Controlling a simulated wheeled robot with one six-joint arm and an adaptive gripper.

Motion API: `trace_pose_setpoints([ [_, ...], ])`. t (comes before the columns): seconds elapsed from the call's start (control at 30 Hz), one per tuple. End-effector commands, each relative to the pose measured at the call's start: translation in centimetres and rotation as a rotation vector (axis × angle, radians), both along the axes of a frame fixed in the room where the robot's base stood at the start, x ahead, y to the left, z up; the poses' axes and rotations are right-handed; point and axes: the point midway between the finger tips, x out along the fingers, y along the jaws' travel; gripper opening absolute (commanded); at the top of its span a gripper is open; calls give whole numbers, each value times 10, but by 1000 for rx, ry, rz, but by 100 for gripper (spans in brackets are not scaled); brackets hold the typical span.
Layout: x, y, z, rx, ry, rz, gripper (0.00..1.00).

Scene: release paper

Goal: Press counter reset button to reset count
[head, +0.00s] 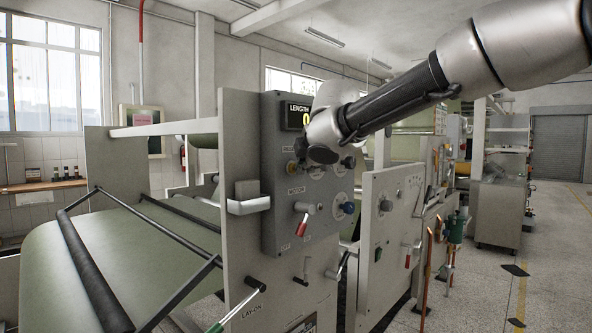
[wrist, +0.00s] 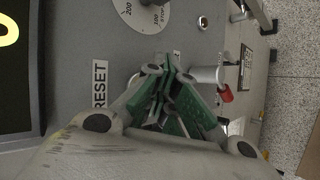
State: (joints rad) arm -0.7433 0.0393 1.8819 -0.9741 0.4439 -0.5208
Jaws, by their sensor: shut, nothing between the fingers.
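The grey control panel (head: 283,205) carries a dark LENGTH display (head: 299,115) with a yellow digit that looks like 0, partly covered by my arm. In the wrist view the display (wrist: 20,90) shows at the left edge, with part of a yellow digit. The RESET label (wrist: 99,84) is on the panel left of my fingers. My gripper (head: 299,150) is at the panel face below the display; its green-padded fingers (wrist: 166,78) are shut and empty in the wrist view. The reset button is not clearly visible; my fingers may hide it. Contact cannot be told.
A dial (wrist: 147,15) is above my fingers in the wrist view. A red-tipped switch (head: 302,222) and a blue knob (head: 348,208) sit lower on the panel. A roller frame (head: 135,250) stands left. Open floor (head: 530,270) lies right.

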Motion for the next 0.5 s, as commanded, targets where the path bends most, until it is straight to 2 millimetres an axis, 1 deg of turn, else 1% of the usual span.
trace_pose_setpoints([
  [0.3,-10,-12,0,1,-1,1,0],
  [0.5,-11,-13,0,0,0,1,0],
])
